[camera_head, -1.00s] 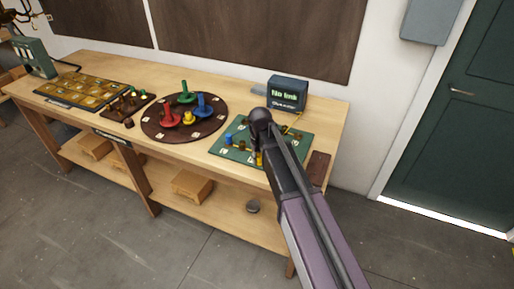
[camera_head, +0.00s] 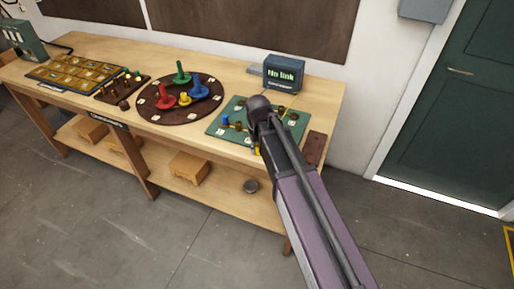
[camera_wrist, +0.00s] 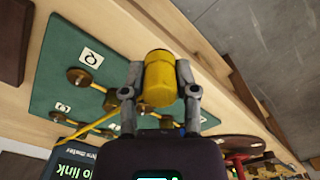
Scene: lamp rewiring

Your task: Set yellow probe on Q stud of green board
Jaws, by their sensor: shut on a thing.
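My gripper (camera_wrist: 160,72) is shut on the yellow probe (camera_wrist: 160,88), a yellow cylinder held between its two fingers. In the head view the yellow probe (camera_head: 257,150) shows only as a sliver beside my arm, near the front edge of the green board (camera_head: 214,128). The green board (camera_wrist: 60,38) lies to the left of the probe in the wrist view. A white label that reads Q (camera_wrist: 91,58) has a brass stud (camera_wrist: 79,78) beside it. The probe appears apart from that stud. Its lower end and its height over the board are hard to tell.
A screen (camera_head: 284,75) reading "No link" stands behind the board. A blue peg (camera_head: 225,120) stands on the board's left. A dark round plate (camera_head: 150,112) with coloured pegs is farther left. A brown block (camera_head: 314,148) lies right of the board.

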